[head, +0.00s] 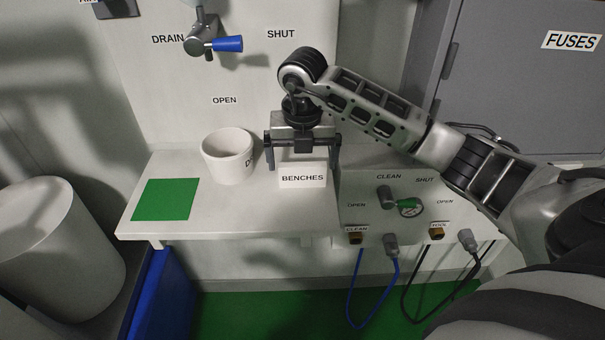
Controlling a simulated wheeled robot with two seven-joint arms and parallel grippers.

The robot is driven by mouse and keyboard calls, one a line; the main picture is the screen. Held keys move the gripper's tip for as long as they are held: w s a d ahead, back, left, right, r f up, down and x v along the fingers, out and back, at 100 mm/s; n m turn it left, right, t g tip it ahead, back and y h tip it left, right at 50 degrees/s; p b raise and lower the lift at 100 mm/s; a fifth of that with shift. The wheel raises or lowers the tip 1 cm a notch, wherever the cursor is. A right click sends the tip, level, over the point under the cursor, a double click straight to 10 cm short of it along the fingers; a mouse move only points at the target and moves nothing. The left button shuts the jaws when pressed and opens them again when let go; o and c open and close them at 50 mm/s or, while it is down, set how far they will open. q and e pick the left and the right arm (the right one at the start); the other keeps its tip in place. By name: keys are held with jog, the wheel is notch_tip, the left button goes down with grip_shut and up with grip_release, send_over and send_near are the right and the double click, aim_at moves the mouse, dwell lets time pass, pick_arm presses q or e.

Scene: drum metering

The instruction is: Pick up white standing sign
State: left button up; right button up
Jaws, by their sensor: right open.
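The white standing sign (303,180) reads "BENCHES" and stands upright on the white shelf (240,222), near its right end. My right gripper (303,170) is above and around the sign, pointing down. Its jaws are open, with one dark finger on the left side of the sign and one on the right. I cannot tell whether either finger touches it. My left gripper is not in view.
A white cup (228,158) stands just left of the gripper. A green square (165,199) lies on the shelf's left part. A blue-handled drain valve (212,45) is above.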

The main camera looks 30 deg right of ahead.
aim_at(303, 165)
jog(key=f, duration=0.4)
jog(key=shift+w+d+f, duration=0.25)
jog(key=shift+w+d, duration=0.05)
jog(key=shift+w, duration=0.1)
jog(key=shift+c, duration=0.3)
jog(key=c, duration=0.7)
jog(key=shift+o, duration=0.2)
jog(key=shift+r, duration=0.1)
